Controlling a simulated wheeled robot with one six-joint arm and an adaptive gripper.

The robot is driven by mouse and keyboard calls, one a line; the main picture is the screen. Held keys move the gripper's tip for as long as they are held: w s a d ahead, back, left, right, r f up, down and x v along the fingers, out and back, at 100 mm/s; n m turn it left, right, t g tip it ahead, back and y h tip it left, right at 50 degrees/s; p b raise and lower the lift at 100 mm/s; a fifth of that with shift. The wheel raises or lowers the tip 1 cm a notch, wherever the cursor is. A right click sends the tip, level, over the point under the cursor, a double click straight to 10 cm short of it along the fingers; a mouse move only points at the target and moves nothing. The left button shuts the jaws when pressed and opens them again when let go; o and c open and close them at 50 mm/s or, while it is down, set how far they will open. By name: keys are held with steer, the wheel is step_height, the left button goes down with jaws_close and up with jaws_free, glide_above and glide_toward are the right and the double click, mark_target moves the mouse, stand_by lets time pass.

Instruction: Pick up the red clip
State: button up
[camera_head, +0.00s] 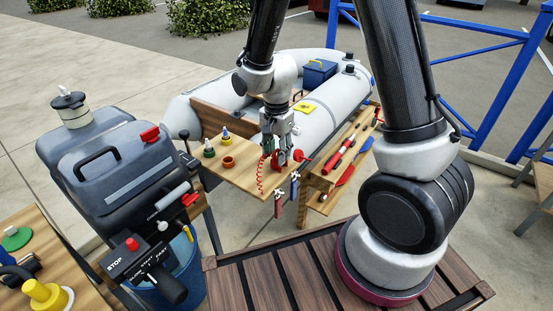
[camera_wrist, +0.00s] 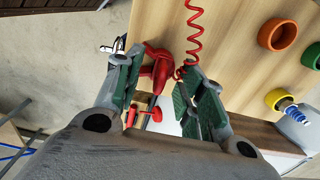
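The red clip (camera_head: 283,158) is at the front right edge of a wooden shelf, with a coiled red cord (camera_head: 260,178) beside it. In the wrist view the red clip (camera_wrist: 158,66) lies between my two green-padded fingers, and the red cord (camera_wrist: 193,35) ends close to the right finger. My gripper (camera_head: 280,145) points down at the clip from above; in the wrist view my gripper (camera_wrist: 157,74) is open, with its fingers apart on either side of the clip. A gap shows on the left; contact on the right cannot be told.
A grey inflatable boat (camera_head: 335,108) lies behind.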

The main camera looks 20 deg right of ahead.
steer(key=shift+f, duration=0.1)
jaws_close()
